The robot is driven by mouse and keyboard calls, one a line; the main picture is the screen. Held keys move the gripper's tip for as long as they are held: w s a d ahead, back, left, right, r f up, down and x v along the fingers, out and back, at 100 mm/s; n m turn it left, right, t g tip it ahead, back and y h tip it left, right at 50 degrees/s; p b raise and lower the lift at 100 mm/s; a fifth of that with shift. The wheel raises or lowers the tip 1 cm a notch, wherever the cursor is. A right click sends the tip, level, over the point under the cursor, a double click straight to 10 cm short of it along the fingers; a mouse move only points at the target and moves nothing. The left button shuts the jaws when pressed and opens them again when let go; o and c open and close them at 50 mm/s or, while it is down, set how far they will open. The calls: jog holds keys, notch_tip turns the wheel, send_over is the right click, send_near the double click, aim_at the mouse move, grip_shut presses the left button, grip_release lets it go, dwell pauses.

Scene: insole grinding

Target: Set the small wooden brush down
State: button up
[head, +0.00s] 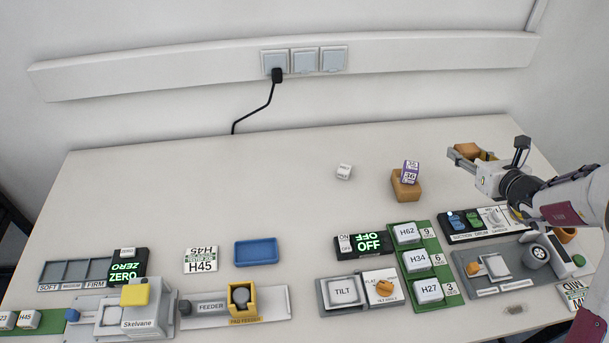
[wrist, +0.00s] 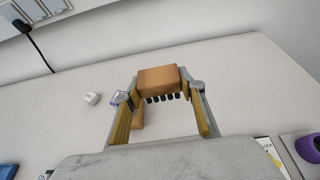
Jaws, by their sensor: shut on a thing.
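The small wooden brush (wrist: 158,78) is a brown block with a row of dark bristles below it. My gripper (wrist: 167,90) is shut on it, one finger at each end, in the wrist view. In the head view my gripper (head: 474,156) is over the back right of the table, with the brush (head: 467,150) at its tips. The bristles point down toward the table. I cannot tell the exact gap beneath them.
A wooden block (head: 405,190) with a purple and white cube (head: 411,171) on it stands left of my gripper. A small white cube (head: 344,171) lies farther left. Control panels (head: 490,221) and a grinding station (head: 512,268) lie in front. The back of the table is mostly clear.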

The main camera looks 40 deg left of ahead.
jog(key=shift+n+g+y, duration=0.5)
jog(key=shift+n+y, duration=0.1)
jog(key=s+a, duration=0.1)
jog(key=a, duration=0.7)
jog(key=s+a, duration=0.1)
jog(key=a, duration=0.4)
jog(key=shift+s, duration=0.35)
jog(key=s+a+n+g, duration=0.1)
jog(key=s+a, duration=0.4)
jog(key=a, duration=0.7)
jog(key=n+g+y, duration=0.2)
send_over(276, 178)
notch_tip(276, 178, down, 4)
jog(key=shift+f, duration=0.5)
jog(key=shift+f, duration=3.1)
jog(key=shift+f, duration=1.9)
